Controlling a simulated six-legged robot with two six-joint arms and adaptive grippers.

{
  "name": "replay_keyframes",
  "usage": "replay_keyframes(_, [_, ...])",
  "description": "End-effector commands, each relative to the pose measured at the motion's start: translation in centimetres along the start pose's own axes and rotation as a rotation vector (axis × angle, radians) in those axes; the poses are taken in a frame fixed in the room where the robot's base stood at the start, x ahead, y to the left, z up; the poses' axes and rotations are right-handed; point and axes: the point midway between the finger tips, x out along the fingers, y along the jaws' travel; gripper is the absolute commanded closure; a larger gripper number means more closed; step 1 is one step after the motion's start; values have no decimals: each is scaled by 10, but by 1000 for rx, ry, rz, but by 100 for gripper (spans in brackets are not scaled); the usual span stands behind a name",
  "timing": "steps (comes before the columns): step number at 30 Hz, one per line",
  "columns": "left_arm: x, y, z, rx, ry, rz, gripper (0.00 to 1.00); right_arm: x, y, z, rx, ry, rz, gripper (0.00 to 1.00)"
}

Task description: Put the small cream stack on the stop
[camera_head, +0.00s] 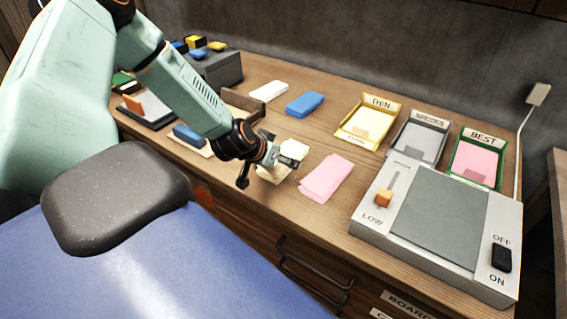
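My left gripper (280,160) reaches in from the left, low over the middle of the bench. A small cream stack (276,174) lies right at its fingertips and is partly hidden by them. I cannot tell whether the fingers touch it or how far apart they are. A brown wooden bar (241,102), possibly the stop, stands behind my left wrist and is partly covered by my arm. A white stack (268,91) lies beside the bar on the bench. My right gripper is not in view.
A pink stack (326,178) lies right of the gripper, and a blue stack (304,104) behind it. Yellow, grey and green labelled trays (369,124) stand at the back right. A grey device (438,213) with a slider and switch fills the right front.

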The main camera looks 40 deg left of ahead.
Motion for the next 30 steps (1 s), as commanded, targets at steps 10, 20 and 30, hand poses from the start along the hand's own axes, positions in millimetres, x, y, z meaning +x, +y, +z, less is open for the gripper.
replay_keyframes(10, [11,0,0,1,0,1,9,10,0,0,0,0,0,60])
replay_keyframes(20, [10,0,0,0,0,1,28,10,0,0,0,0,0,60])
replay_keyframes(30, [10,0,0,0,0,1,57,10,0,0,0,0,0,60])
